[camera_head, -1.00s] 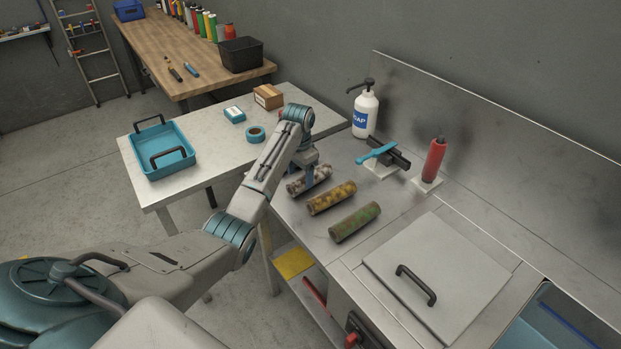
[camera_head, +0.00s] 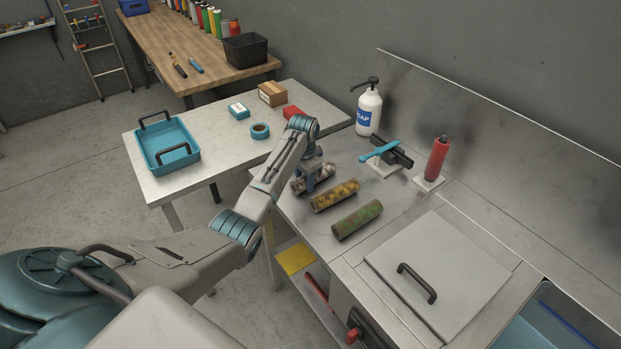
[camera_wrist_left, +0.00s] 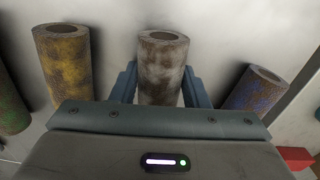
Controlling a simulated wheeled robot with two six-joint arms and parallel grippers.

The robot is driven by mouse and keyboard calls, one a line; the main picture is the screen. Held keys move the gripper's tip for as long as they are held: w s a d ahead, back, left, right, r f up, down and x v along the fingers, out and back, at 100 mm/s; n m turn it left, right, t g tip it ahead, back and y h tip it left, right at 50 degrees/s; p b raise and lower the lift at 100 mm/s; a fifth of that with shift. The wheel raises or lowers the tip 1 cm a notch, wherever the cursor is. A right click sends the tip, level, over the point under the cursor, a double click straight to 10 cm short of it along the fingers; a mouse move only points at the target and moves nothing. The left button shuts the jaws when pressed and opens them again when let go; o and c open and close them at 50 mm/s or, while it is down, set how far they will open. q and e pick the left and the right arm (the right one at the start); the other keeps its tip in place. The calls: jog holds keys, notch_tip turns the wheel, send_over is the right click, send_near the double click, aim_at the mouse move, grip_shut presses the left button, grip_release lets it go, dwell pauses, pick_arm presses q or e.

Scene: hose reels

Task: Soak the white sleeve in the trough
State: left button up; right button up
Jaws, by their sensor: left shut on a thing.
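The sleeve appears to be still at counter level. A basin with blue inside (camera_head: 570,325), possibly the trough, is cut off at the bottom right. A square grey lid (camera_head: 450,255) with a black handle lies on the counter before it; what is under it is hidden. My right gripper is not in view.
A yellow sleeve (camera_head: 334,196) and a green sleeve (camera_head: 357,220) lie close by. A blue-stained sleeve (camera_wrist_left: 257,90) shows in the wrist view. A soap bottle (camera_head: 369,109) and a red cylinder on a stand (camera_head: 438,158) stand near the backsplash. A blue tray (camera_head: 168,150) sits on the side table.

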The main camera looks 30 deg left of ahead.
pick_arm(q)
notch_tip(320, 180, up, 10)
jog(key=b, duration=0.2)
jog(key=shift+b, duration=0.35)
jog(key=shift+w+d, duration=0.1)
